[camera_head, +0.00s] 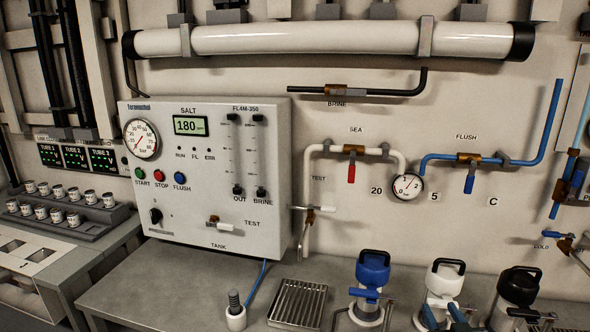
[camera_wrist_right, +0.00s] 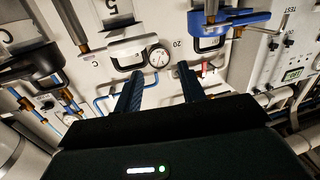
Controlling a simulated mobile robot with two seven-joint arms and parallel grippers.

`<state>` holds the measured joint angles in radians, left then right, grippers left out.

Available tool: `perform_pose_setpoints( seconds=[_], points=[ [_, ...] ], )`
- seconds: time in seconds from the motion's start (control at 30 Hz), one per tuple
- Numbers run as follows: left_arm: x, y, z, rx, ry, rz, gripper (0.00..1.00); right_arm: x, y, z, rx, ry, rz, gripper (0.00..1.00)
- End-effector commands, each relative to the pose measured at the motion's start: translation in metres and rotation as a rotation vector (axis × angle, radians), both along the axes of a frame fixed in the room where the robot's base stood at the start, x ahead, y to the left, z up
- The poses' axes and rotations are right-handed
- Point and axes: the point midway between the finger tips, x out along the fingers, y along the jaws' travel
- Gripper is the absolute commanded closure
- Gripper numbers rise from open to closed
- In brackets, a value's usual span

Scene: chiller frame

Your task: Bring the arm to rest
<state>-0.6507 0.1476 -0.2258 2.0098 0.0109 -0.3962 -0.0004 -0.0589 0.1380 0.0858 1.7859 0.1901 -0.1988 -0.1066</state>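My right gripper (camera_head: 443,314) shows at the bottom edge of the head view, as two blue fingertips in front of the white-topped canister (camera_head: 443,278). In the right wrist view my right gripper (camera_wrist_right: 161,88) has its two dark blue fingers apart, with nothing held between them. The wall gauge (camera_wrist_right: 159,57) shows beyond the gap, and this view is turned over. Whether the fingers touch the canister is unclear. My left gripper is not in view.
A blue-topped canister (camera_head: 373,268) and a black-topped canister (camera_head: 518,287) flank the white one. A metal drain grate (camera_head: 298,303) and a small white pot (camera_head: 236,317) are on the bench to the left. The control panel (camera_head: 205,225) and piping with valves are on the wall behind.

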Motion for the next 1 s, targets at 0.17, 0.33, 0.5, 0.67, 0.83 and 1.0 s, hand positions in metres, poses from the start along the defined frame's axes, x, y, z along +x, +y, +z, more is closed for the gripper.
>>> perform_pose_setpoints(
  seconds=[0.17, 0.33, 0.5, 0.67, 0.83, 1.0],
  points=[
    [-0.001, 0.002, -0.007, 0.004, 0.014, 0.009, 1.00, -0.084, 0.062, -0.099, -0.013, 0.268, 0.118, 0.60],
    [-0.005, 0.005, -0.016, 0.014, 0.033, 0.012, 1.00, -0.170, 0.110, -0.158, -0.002, 0.481, 0.208, 0.60],
    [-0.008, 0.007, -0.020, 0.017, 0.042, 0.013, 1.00, -0.228, 0.137, -0.185, 0.012, 0.611, 0.259, 0.60],
    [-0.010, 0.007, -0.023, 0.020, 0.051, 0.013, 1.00, -0.244, 0.145, -0.190, 0.017, 0.644, 0.274, 0.60],
    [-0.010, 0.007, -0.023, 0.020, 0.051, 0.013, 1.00, -0.244, 0.145, -0.190, 0.017, 0.644, 0.274, 0.60],
    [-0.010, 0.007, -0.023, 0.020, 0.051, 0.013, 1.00, -0.244, 0.145, -0.190, 0.017, 0.644, 0.274, 0.60]
  ],
)
